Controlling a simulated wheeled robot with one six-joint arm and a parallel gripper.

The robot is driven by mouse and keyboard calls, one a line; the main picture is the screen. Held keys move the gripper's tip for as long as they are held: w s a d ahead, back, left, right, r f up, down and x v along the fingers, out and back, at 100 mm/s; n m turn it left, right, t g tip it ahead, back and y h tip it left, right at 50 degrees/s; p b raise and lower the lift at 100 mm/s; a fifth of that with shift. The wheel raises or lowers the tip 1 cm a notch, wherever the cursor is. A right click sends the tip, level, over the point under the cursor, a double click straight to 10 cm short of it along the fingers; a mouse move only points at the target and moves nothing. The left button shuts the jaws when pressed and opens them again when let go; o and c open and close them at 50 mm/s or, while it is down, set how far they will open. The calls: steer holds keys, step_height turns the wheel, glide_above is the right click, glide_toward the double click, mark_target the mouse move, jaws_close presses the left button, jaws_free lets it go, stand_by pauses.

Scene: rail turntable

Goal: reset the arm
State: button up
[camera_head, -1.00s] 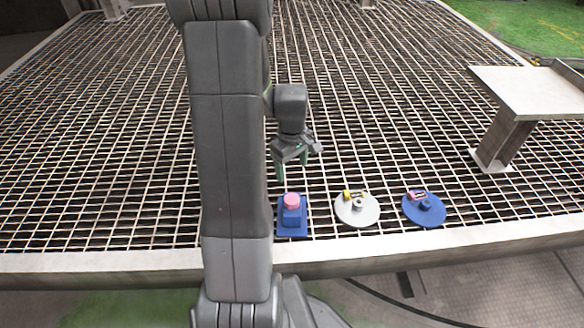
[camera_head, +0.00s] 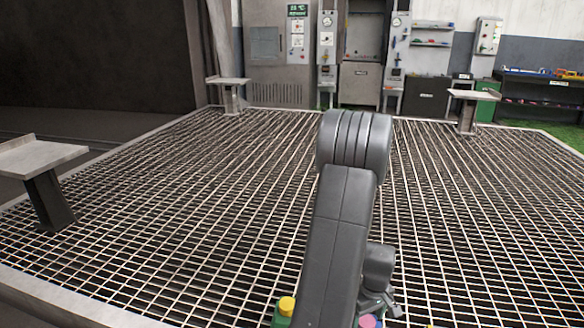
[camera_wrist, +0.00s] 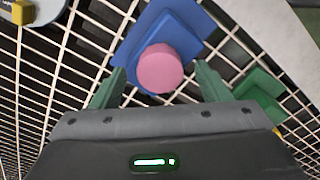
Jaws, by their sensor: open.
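My gripper (camera_wrist: 162,76) is open in the wrist view, with a green finger on each side of a round pink knob (camera_wrist: 160,69). Nothing shows clasped between the fingers. The knob sits on a blue block and base plate (camera_wrist: 188,20). I cannot tell how far the fingers are above the block. In the head view my gripper (camera_head: 380,303) is low, just behind the pink knob (camera_head: 370,321), partly hidden by my arm.
A green block with a yellow knob (camera_head: 286,306) stands left of my arm. A grey disc (camera_wrist: 40,12) with a yellow piece lies at the wrist view's upper left. The grating (camera_head: 200,220) is mostly clear. Stands rise at left (camera_head: 50,200) and far back (camera_head: 466,112).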

steer(key=shift+f, duration=0.4)
steer(key=shift+r, duration=0.3)
steer(key=shift+r, duration=0.1)
